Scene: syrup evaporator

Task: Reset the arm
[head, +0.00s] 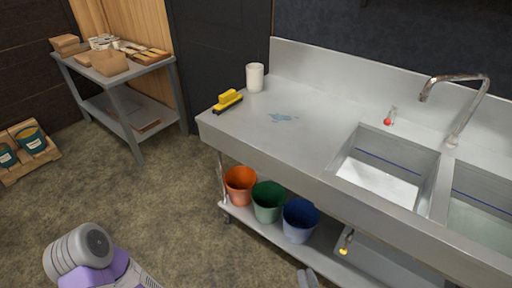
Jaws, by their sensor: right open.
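A grey and purple arm part (90,255) of mine shows at the bottom left, over the floor. My left gripper is not visible. A small grey piece of my right gripper (308,279) shows at the bottom edge, in front of the sink bench's lower shelf. It is open, nothing is seen in it, and most of it is cut off by the frame.
A steel sink bench (240,130) fills the right, with a yellow squeegee (227,101), white cup (255,77) and blue smear (284,118) on top. Orange, green and blue buckets (300,220) stand below. A grey side table (125,88) stands back left. The floor (140,200) between is clear.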

